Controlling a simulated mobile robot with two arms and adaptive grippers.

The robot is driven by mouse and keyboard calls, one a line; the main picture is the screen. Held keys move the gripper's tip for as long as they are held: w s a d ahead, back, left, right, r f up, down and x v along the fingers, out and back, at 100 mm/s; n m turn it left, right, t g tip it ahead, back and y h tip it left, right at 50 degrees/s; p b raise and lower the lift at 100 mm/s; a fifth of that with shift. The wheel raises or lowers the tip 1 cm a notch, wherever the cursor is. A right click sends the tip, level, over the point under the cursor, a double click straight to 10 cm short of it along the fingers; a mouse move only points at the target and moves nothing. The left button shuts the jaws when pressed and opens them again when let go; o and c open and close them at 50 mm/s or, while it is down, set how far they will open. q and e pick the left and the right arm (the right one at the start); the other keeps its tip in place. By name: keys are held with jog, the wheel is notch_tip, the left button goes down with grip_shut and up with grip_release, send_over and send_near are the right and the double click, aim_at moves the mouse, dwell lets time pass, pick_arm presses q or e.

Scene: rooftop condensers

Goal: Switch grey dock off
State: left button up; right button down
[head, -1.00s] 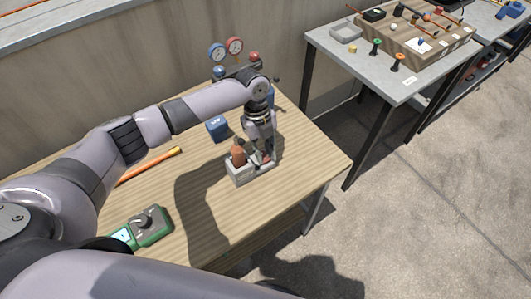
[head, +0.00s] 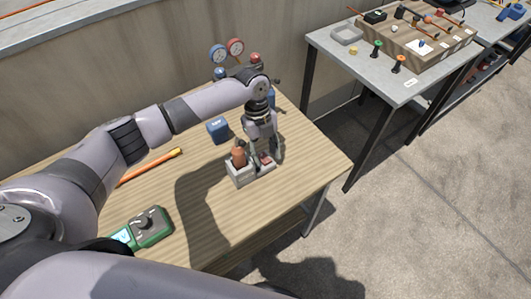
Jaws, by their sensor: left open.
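The grey dock (head: 238,178) stands on the wooden table near its right part. A brown-orange rounded item (head: 238,157) sits upright in its left side. A small dark red part, perhaps the switch (head: 265,160), shows on its right side. My left gripper (head: 265,157) points down over the right side of the dock, its fingers apart around the red part. I cannot tell whether the fingers touch it. The switch's position is too small to tell. My right gripper is not in view.
On the wooden table (head: 210,222) lie a green meter (head: 153,228), an orange stick (head: 150,166) and a blue block (head: 217,129). A gauge set (head: 235,47) stands behind the arm. A grey table (head: 404,88) with a parts box stands to the right, across a gap.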

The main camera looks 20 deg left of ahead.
aim_at(260, 153)
pick_arm(q)
jog(key=v, duration=1.1)
jog(key=shift+r, duration=0.25)
jog(key=shift+r, duration=0.1)
